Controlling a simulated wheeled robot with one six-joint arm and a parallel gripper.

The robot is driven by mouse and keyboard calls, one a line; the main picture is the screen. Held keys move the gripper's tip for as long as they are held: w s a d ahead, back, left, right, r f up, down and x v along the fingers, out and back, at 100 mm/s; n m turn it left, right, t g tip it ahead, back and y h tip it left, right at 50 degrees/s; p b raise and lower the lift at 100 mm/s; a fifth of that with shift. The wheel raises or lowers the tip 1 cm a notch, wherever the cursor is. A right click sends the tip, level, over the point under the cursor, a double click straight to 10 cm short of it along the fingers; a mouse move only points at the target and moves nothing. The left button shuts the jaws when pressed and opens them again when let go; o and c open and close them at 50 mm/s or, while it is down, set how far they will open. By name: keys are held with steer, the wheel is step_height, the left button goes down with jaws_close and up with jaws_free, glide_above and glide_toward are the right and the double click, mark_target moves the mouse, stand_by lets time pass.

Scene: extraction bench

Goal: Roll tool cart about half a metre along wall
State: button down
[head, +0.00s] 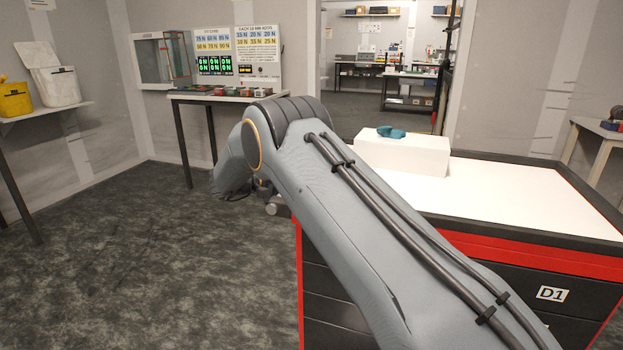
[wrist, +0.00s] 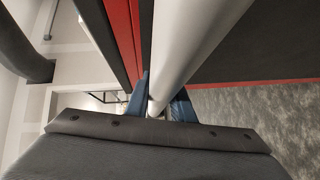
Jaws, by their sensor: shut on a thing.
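The tool cart (head: 545,205) stands at the right in the head view, with a white top, red trim and dark drawers, one labelled D1. In the wrist view its dark side panel with red edging (wrist: 240,45) shows close up. A light grey handle bar (wrist: 190,45) runs along that side. My gripper (wrist: 160,100) has its blue fingers on either side of the bar and is shut on it. In the head view my arm crosses in front of the cart and hides its left end, the gripper and the handle.
A white block (head: 400,157) with a blue object (head: 391,132) on it stands on the cart top. A bench (head: 215,97) stands by the back wall. A shelf with yellow and white bins (head: 15,100) is at the left. The dark floor (head: 130,260) left of the cart is clear.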

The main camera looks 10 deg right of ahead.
steer(key=shift+s+d+f, duration=0.2)
steer(key=shift+d+f, duration=0.15)
steer(key=shift+f, duration=0.05)
steer(key=c, duration=1.8)
jaws_free()
steer(key=shift+a+r, duration=0.1)
steer(key=shift+a, duration=0.2)
steer(key=shift+w+r, duration=0.1)
steer(key=shift+r, duration=0.05)
steer(key=shift+b+v, duration=0.4)
steer(key=shift+v, duration=3.5)
